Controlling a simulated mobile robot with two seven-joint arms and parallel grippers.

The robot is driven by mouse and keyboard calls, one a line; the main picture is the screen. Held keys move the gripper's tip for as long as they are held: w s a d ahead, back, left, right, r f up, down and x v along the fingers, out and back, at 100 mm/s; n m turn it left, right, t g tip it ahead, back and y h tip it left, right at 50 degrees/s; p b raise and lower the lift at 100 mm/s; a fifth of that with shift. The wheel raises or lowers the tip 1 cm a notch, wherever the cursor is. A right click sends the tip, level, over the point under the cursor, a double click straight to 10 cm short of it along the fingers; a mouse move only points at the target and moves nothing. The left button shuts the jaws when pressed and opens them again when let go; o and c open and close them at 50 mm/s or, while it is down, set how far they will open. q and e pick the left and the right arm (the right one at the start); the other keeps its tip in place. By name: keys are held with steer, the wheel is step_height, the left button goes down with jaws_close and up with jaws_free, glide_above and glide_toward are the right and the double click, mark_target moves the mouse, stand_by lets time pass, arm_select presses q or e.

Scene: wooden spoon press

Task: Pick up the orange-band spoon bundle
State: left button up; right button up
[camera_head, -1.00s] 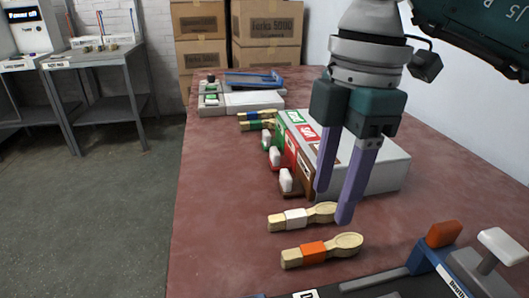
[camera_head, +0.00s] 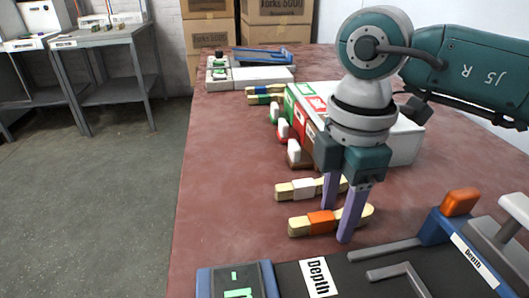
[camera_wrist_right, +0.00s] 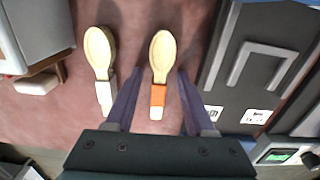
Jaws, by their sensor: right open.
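The orange-band spoon bundle (camera_head: 322,222) lies on the red-brown table, handle end to the left and bowl end to the right. My right gripper (camera_head: 337,224) points down over it, open and empty, with one finger on its far side and one on its near side. In the right wrist view the orange-band bundle (camera_wrist_right: 158,95) shows between the two spread fingers (camera_wrist_right: 158,72). I cannot tell whether the fingertips have reached table height. My left gripper is not in view.
A white-band spoon bundle (camera_head: 303,187) lies parallel just behind, outside the fingers. A dark press fixture labelled Depth (camera_head: 290,280) stands in front. A white box with coloured chutes (camera_head: 405,145) stands behind. Other spoon bundles (camera_head: 264,95) lie farther back.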

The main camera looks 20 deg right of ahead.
jaws_close()
stand_by(0.3)
stand_by(0.4)
steer(key=shift+r, duration=0.15)
